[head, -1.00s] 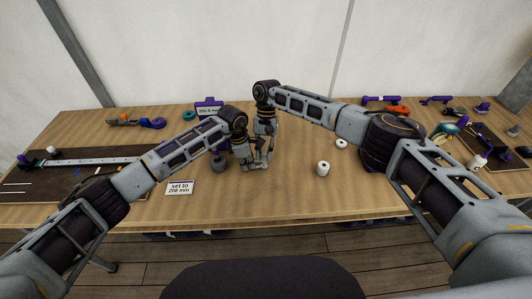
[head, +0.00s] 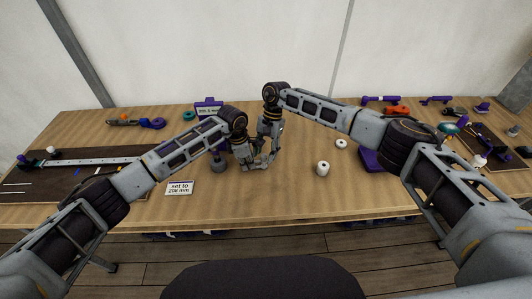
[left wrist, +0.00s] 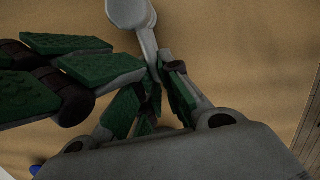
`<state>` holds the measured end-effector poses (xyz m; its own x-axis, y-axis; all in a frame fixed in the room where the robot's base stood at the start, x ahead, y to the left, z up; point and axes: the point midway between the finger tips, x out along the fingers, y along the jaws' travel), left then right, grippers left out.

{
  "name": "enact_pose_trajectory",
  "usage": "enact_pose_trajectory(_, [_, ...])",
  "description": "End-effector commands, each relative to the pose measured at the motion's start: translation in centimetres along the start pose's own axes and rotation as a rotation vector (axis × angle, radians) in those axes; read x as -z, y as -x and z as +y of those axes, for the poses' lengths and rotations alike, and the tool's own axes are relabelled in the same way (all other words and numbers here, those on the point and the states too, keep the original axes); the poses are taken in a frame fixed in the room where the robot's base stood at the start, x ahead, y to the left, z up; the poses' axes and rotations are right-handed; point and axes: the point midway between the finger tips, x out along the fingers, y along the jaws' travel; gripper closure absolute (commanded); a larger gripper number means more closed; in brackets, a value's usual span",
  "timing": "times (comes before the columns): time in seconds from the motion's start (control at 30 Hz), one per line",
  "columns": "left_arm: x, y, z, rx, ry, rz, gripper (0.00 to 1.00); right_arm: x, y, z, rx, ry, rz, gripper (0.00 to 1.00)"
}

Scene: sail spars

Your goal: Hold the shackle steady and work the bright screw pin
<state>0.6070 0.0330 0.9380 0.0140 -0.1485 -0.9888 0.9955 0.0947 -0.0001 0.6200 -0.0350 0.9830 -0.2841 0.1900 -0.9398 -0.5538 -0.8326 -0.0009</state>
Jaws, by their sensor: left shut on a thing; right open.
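My left gripper (head: 256,165) is low over the middle of the table. In the left wrist view its green-padded fingers (left wrist: 150,105) are closed on the pale grey shackle (left wrist: 148,45), whose rounded end sticks out at the top. My right gripper (head: 267,157) is open, right beside the left one in the head view. Its green pads (left wrist: 80,55) show at the upper left of the left wrist view, close to the shackle but with no clear contact. I cannot make out the bright screw pin; the shackle is too small and covered in the head view.
A card reading "set to 208 mm" (head: 179,188) lies left of the grippers. A purple-framed display (head: 208,108) stands behind. A white spool (head: 322,168) and white ring (head: 341,143) lie to the right. A dark measuring board (head: 60,180) fills the left end.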

Motion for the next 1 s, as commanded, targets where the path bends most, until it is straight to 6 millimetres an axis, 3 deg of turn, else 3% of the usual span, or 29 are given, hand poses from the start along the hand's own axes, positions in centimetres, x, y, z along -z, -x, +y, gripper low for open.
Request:
enact_pose_trajectory(0.27, [0.1, -0.1, 0.0, 0.000, 0.001, 0.001, 1.00, 0.0, 1.8, 0.0, 0.001, 0.000, 0.000, 0.53])
enact_pose_trajectory(0.8, [0.0, -0.1, 0.0, 0.000, 0.000, 0.001, 1.00, 0.0, 9.4, 0.0, 0.001, -0.001, 0.001, 0.53])
enact_pose_trajectory(1.0, [0.0, -0.1, 0.0, 0.000, 0.000, 0.001, 1.00, 0.0, 11.3, 0.0, 0.000, 0.000, 0.001, 0.53])
